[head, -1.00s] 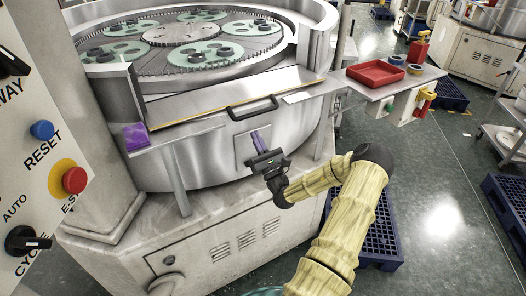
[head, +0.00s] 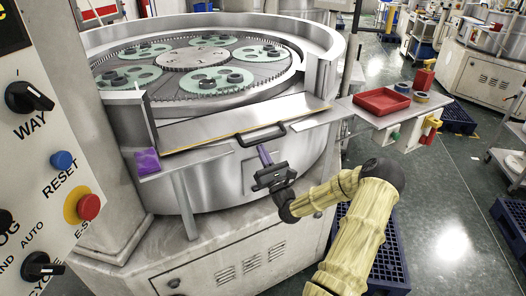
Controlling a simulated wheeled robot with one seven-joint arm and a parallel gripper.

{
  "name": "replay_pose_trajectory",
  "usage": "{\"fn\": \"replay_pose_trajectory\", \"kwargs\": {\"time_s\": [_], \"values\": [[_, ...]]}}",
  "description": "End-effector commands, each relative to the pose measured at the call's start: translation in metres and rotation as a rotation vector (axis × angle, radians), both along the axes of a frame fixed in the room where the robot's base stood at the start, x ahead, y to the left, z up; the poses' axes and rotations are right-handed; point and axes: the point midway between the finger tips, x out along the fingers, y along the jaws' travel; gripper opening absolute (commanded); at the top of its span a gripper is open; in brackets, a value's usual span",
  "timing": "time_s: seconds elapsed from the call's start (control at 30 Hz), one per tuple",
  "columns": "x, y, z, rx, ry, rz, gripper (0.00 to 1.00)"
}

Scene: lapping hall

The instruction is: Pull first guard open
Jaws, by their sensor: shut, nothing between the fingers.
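The first guard (head: 215,126) is a metal panel along the front of the round lapping machine (head: 225,175), with a yellow line along it. Its black bar handle (head: 262,137) is at the middle of its front edge. My gripper (head: 264,152) is shut and empty, its purple fingers pointing up just below the handle. I cannot tell whether the fingertips touch the handle. The guard lies in front of the toothed ring and the green carriers (head: 218,82).
A control panel with a red stop button (head: 89,207) stands close at the left. A purple block (head: 147,160) lies on a small ledge at the guard's left. A side table with a red tray (head: 382,101) stands right. Blue pallets (head: 385,250) lie on the floor.

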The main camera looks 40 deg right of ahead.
Motion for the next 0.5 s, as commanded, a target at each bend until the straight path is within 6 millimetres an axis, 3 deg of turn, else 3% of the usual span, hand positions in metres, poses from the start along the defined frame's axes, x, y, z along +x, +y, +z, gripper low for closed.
{"fn": "replay_pose_trajectory", "kwargs": {"time_s": [0.03,0.5], "values": [[0.0,0.0,0.012,0.0,0.005,-0.001,0.0],[-0.004,0.0,0.04,0.016,0.112,-0.001,0.0]]}}
